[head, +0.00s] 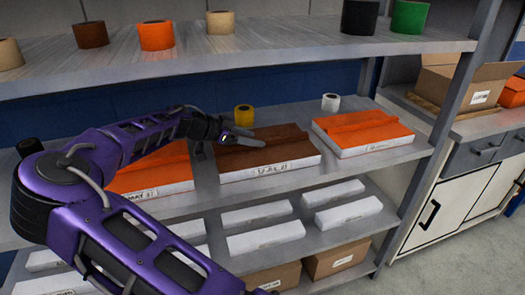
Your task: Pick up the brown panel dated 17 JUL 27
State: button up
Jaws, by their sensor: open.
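The brown panel (288,152) lies flat on the middle shelf in the head view, between two orange panels. Its white front edge carries a handwritten date too small to read surely. My gripper (243,138) is open and empty over the rear left part of the brown panel. My purple arm reaches in from the left. The gripper hides part of the panel's raised ridge, and I cannot tell whether it touches the panel.
An orange panel (365,129) lies to the right, and another (165,170), marked MAY, is partly behind my arm. Yellow (244,116) and white (330,103) rolls stand behind the panels. The upper shelf (280,42) overhangs; white boxes (265,236) fill the shelf below.

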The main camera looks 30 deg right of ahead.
jog(key=shift+x, duration=1.05)
grip_shut()
dwell(0.6)
